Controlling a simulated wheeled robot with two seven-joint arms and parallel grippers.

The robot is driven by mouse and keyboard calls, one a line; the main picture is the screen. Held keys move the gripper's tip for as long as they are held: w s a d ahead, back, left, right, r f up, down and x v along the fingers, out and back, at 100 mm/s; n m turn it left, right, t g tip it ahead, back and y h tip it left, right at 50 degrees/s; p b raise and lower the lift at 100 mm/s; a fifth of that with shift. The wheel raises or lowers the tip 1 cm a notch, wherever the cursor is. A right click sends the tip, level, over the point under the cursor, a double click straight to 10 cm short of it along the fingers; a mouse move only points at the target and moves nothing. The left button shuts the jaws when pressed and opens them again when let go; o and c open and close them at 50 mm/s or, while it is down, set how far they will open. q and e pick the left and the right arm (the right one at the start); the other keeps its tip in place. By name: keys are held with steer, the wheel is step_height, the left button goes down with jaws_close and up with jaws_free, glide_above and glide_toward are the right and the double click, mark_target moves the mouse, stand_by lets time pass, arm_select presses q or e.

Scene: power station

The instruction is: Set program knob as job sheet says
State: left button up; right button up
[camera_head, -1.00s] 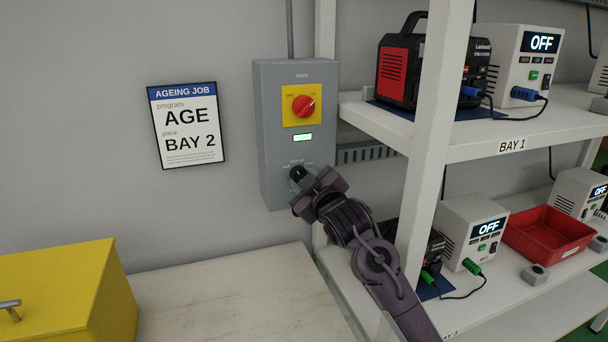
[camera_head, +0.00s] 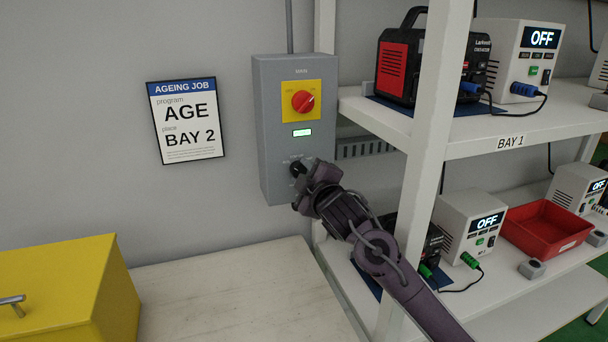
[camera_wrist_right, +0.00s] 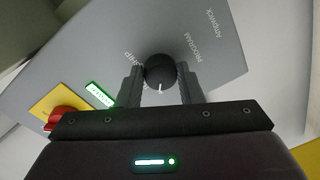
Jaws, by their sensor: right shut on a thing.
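The job sheet (camera_head: 187,121) on the wall reads program AGE, place BAY 2. The grey control box (camera_head: 267,130) carries a red main switch (camera_head: 303,101) on a yellow plate, a lit green display (camera_head: 302,133), and the black program knob (camera_head: 298,168) low down. My right gripper (camera_head: 304,175) is at the knob. In the right wrist view, the gripper (camera_wrist_right: 161,85) is shut on the knob (camera_wrist_right: 160,70), one finger on each side. A white mark shows on the knob; its labels are partly hidden and "SHIP" is readable beside it. My left gripper is not in view.
A white shelf rack (camera_head: 432,130) stands close right of the box, its post near my right arm. It holds power units showing OFF and a red tray (camera_head: 546,229). A yellow box (camera_head: 70,285) sits on the pale bench (camera_head: 230,297) below.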

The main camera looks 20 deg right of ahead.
steer(key=o, duration=1)
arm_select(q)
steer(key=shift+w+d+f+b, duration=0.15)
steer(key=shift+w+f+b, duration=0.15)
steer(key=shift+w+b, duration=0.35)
arm_select(e)
steer(key=s, duration=0.7)
steer(key=shift+s+d+r, duration=0.2)
steer(key=shift+s+d, duration=0.05)
steer(key=shift+s, duration=0.1)
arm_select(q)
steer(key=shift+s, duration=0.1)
